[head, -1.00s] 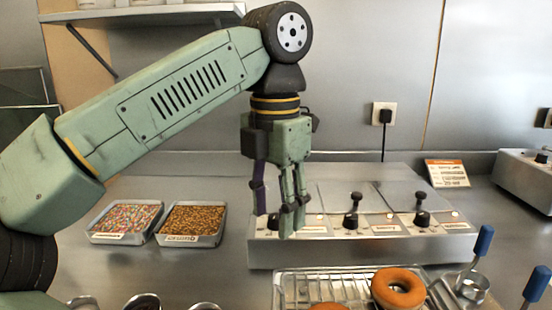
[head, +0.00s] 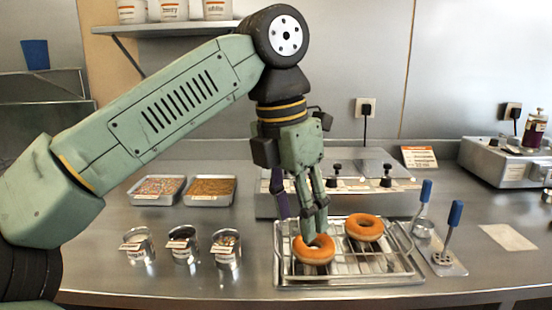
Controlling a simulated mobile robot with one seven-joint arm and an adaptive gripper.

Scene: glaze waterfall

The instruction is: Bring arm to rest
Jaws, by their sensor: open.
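My gripper (head: 298,222) points down at the end of my raised green arm, in the middle of the head view. Its fingers are open. In the picture its fingertips overlap the back of the near donut (head: 315,252); I cannot tell whether they touch it or stand above it. No object shows between the fingers. The near donut and a second donut (head: 364,229) lie on a wire rack in a metal tray (head: 350,281).
Behind my gripper stands a metal unit with black knobs (head: 386,182). Two sprinkle trays (head: 157,187) (head: 211,188) and several small labelled cups (head: 137,248) are on the left. Blue-handled tools (head: 449,235) stand on the right. The right counter has free room around a pale sheet (head: 508,237).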

